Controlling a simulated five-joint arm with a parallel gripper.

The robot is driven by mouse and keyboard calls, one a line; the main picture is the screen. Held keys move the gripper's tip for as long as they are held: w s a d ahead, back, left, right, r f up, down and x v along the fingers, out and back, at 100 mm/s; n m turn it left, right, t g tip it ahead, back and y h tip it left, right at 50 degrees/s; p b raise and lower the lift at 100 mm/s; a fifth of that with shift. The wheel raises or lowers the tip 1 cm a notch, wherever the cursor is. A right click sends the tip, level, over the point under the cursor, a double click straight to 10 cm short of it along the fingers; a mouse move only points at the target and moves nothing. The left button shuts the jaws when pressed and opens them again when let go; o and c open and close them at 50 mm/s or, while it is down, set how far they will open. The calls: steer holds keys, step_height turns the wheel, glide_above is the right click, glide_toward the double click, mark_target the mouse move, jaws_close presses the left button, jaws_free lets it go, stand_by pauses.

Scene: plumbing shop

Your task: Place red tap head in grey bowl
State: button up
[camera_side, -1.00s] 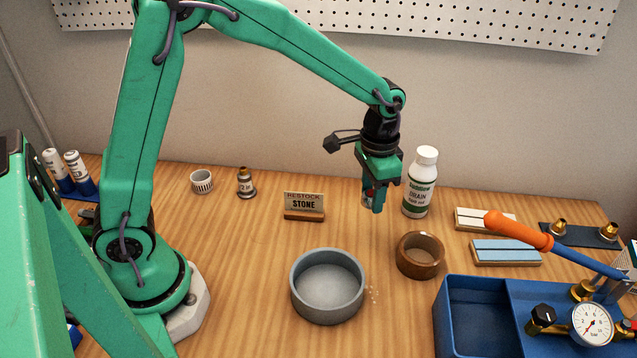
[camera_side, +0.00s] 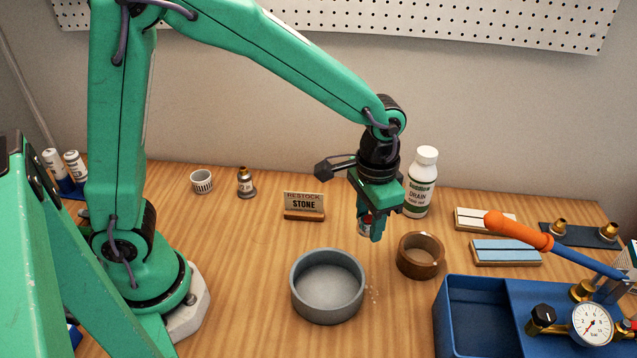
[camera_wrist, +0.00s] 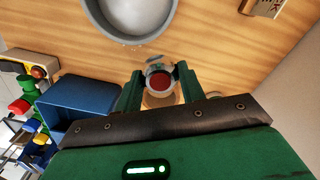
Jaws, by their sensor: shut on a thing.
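My gripper (camera_side: 370,228) is shut on the red tap head (camera_wrist: 159,80), whose round red face shows between the fingers in the wrist view. In the side view only a small part of the tap head (camera_side: 364,225) shows, as the fingers hide the rest. It is held above the table. The grey bowl (camera_side: 326,286) stands on the wooden table, lower and to the left of my gripper. The bowl also shows at the top of the wrist view (camera_wrist: 128,18). The bowl looks empty.
A white drain bottle (camera_side: 420,185) stands behind my gripper. A blue tray (camera_side: 470,318) with a gauge lies at front right.

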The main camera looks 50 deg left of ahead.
steer(key=s+d+n, duration=0.1)
steer(key=s+d, duration=0.1)
steer(key=s, duration=0.7)
steer(key=s+d+n, duration=0.2)
steer(key=s+d, duration=0.1)
steer(key=s, duration=0.7)
steer(key=shift+s+d, duration=0.2)
steer(key=shift+d, duration=0.15)
glide_above(327, 292)
step_height(327, 292, down, 7)
steer(key=shift+f, duration=2)
steer(key=shift+f, duration=0.1)
